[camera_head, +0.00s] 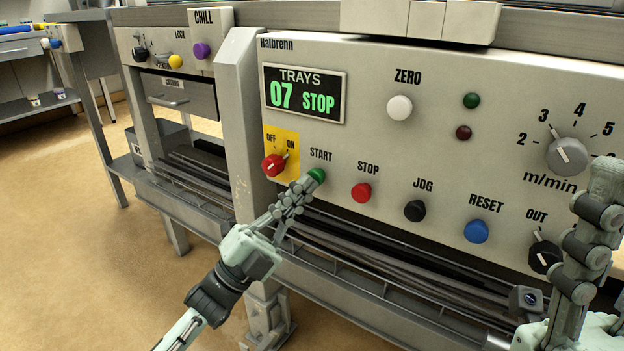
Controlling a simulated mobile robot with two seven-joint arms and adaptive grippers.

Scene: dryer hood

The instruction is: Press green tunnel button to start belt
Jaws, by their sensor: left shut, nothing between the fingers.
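The green START button (317,175) sits on the grey Halbrenn control panel (360,130), left of the red STOP button (361,193). My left gripper (304,186) is shut and empty, with its fingertips at the lower left edge of the green button; I cannot tell whether they touch it. The panel display (303,93) reads "TRAYS 07 STOP" in green. The red OFF/ON switch (273,165) on a yellow plate is just left of the fingers. My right gripper (603,185) rises at the right edge, its fingertips cut off or unclear.
A black JOG button (414,211), a blue RESET button (476,231), a black OUT knob (544,257) and a speed dial (567,155) are farther right. A white ZERO button (399,108) is above. Metal rails (370,262) run below the panel. Open floor lies left.

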